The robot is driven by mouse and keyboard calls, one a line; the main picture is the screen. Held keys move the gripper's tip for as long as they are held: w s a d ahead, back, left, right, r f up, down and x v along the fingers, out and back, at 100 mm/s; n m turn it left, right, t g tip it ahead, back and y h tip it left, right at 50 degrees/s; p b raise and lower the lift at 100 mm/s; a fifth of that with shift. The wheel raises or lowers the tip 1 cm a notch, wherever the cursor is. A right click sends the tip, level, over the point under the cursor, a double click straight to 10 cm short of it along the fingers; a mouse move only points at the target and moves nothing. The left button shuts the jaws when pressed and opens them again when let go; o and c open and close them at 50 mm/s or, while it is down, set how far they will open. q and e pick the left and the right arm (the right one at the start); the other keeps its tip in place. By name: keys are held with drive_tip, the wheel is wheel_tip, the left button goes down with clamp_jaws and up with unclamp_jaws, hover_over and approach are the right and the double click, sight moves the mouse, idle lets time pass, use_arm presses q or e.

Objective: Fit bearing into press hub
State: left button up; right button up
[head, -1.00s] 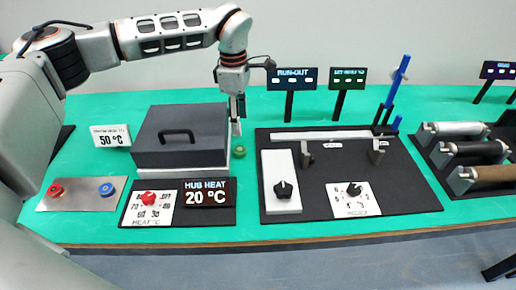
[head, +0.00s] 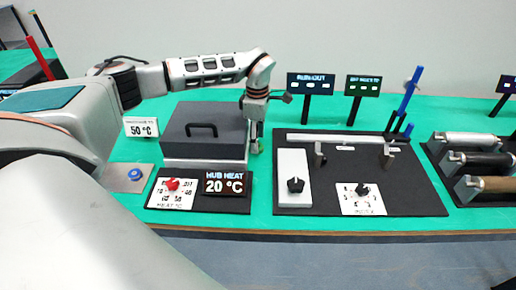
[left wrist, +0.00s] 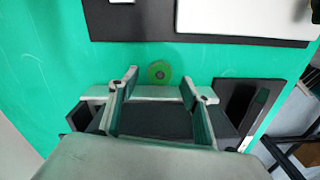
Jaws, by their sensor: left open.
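A small round green ring-shaped part, which looks like the bearing (head: 255,148), lies on the green bench beside the right side of a dark grey box. In the left wrist view the ring (left wrist: 159,72) has a paler centre and shows just past the gap between my fingertips. My left gripper (head: 255,134) points down over it, open and empty; its two fingers (left wrist: 159,80) are spread wider than the ring. I cannot tell which thing is the press hub. My right gripper is not in view.
The dark grey box (head: 188,143) with a handle stands close left of my gripper. A black board (head: 380,172) with a rail, knobs and small posts lies to the right. A heat dial panel and HUB HEAT display (head: 226,184) reading 20 °C are in front.

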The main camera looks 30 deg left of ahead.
use_arm(q)
wheel_tip(320, 180, down, 2)
drive_tip(key=shift+f, duration=0.15)
drive_tip(key=c, duration=1.3)
wheel_tip(320, 180, up, 20)
drive_tip(key=shift+d+p, duration=0.1)
drive_tip(key=shift+p, duration=0.35)
